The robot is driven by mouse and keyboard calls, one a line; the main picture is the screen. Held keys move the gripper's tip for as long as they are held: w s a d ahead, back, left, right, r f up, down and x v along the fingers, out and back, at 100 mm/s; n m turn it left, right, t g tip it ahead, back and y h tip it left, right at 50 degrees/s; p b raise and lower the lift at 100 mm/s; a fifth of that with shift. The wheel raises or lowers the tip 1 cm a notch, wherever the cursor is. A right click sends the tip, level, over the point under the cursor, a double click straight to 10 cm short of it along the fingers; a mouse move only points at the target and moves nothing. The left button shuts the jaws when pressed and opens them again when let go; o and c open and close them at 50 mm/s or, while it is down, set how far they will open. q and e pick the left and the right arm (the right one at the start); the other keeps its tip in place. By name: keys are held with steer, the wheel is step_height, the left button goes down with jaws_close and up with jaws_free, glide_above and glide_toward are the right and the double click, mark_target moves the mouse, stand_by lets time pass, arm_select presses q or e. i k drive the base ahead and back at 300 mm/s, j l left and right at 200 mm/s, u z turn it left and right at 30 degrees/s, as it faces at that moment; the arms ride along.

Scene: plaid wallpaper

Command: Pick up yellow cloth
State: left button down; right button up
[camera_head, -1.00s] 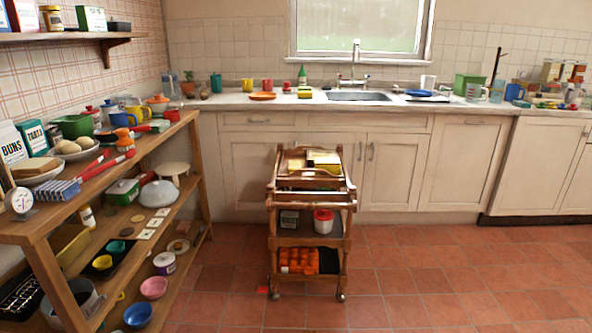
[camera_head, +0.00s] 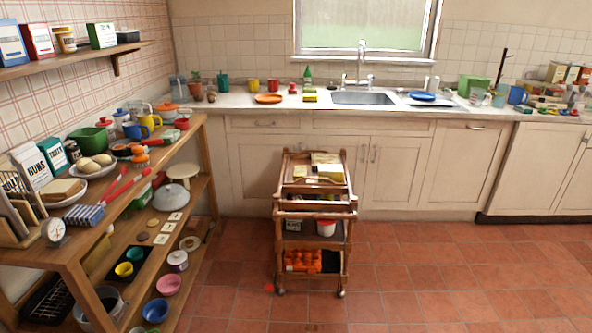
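A small yellow item (camera_head: 331,172) lies on the top tray of the wooden trolley (camera_head: 315,205), beside flat pale items. It may be the yellow cloth, but it is too small to tell. Another small yellow piece (camera_head: 310,98) lies on the counter left of the sink, by a green bottle (camera_head: 308,77); I cannot tell whether it is cloth. Neither of my grippers is in view.
A wooden shelf unit (camera_head: 190,150) crowded with dishes and food stands on the left, under a wall shelf (camera_head: 75,64). The counter (camera_head: 225,101) with the sink (camera_head: 363,98) runs along the back. The tiled floor (camera_head: 450,280) right of the trolley is clear.

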mark_target(298, 171)
steer(key=i+l+u, duration=0.1)
steer(key=u, duration=0.35)
steer(key=i+l+u, duration=0.2)
steer(key=u, duration=0.2)
steer(key=i, duration=0.1)
